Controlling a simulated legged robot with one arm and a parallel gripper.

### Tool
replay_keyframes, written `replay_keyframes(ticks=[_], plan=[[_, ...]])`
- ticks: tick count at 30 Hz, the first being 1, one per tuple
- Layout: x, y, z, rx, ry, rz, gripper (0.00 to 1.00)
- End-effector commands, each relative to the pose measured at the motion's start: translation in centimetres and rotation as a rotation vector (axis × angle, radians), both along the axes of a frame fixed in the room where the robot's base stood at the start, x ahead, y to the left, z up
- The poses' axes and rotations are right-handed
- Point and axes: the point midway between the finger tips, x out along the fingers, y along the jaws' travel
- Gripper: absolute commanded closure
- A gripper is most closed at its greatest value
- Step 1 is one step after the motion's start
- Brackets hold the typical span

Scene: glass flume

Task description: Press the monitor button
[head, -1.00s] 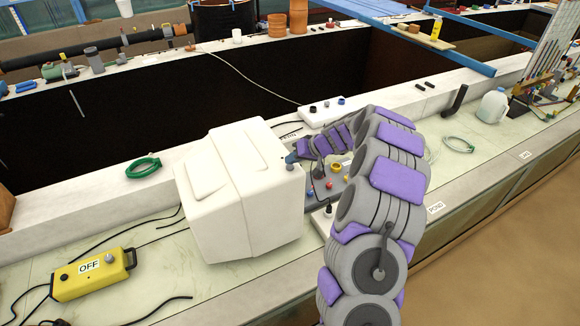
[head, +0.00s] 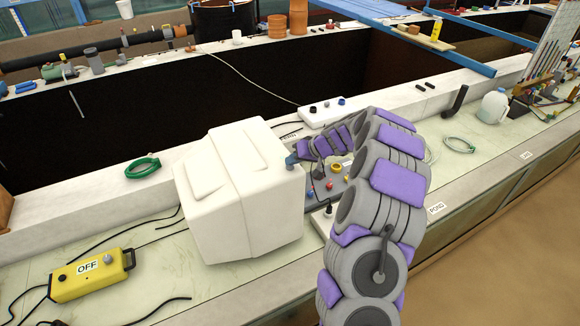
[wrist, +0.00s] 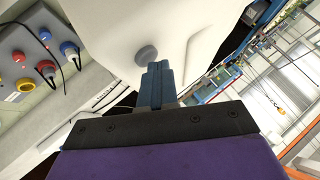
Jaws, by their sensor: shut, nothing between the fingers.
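The white monitor (head: 235,195) stands on the bench, left of my arm, with its back toward the head camera. A round grey button (wrist: 146,54) shows on its pale casing in the wrist view. My gripper (wrist: 156,66) is shut and empty, its blue fingertips together at the lower right edge of the button. In the head view my gripper (head: 291,160) is at the monitor's right side, and its tip hides the button there. I cannot tell whether the fingertips touch the button or stop just short of it.
A grey panel with coloured knobs and plugs (wrist: 28,62) lies beside the monitor. A yellow box marked OFF (head: 92,275) and black cables lie on the bench at the left. A green cable coil (head: 142,168) rests behind. The dark flume trough lies beyond.

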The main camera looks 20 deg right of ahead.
Motion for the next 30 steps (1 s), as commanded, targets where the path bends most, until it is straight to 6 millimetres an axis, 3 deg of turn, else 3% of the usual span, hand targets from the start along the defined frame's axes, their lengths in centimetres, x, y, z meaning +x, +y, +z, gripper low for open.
replay_keyframes(ticks=[15, 30], plan=[[0.0, 0.0, -0.1, 0.0, 0.001, 0.001, 1.0], [0.0, 0.0, 1.6, -0.001, 0.0, -0.001, 1.0]])
